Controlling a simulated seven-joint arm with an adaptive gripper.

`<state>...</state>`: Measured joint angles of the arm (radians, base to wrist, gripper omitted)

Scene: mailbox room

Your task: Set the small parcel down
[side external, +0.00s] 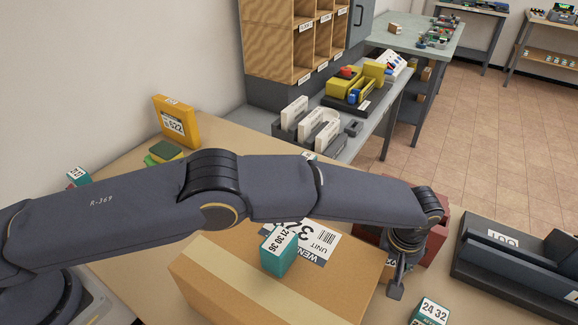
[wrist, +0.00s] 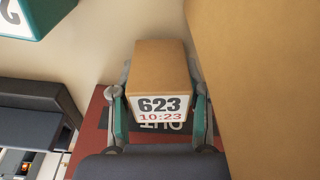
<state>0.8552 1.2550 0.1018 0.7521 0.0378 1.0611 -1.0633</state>
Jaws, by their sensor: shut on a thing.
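The small parcel (wrist: 160,55) is a tan cardboard block with a white label reading 623 and 10:23. In the wrist view it sits between the two fingers of my gripper (wrist: 160,90), which is shut on it. In the side external view my gripper (side external: 397,280) points down just right of the large carton, in front of a red box or tray (side external: 436,243). The parcel is mostly hidden there. In the wrist view a red surface (wrist: 90,132) with a dark lettered plate lies beyond the parcel; I cannot tell whether the parcel touches it.
A large carton (side external: 225,280) stands close beside my gripper, with a teal box (side external: 279,252) on top. A dark tray marked OUT (side external: 480,270) is at the right. Another teal box (side external: 430,312) is at the front. A yellow box (side external: 175,120) stands by the wall.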

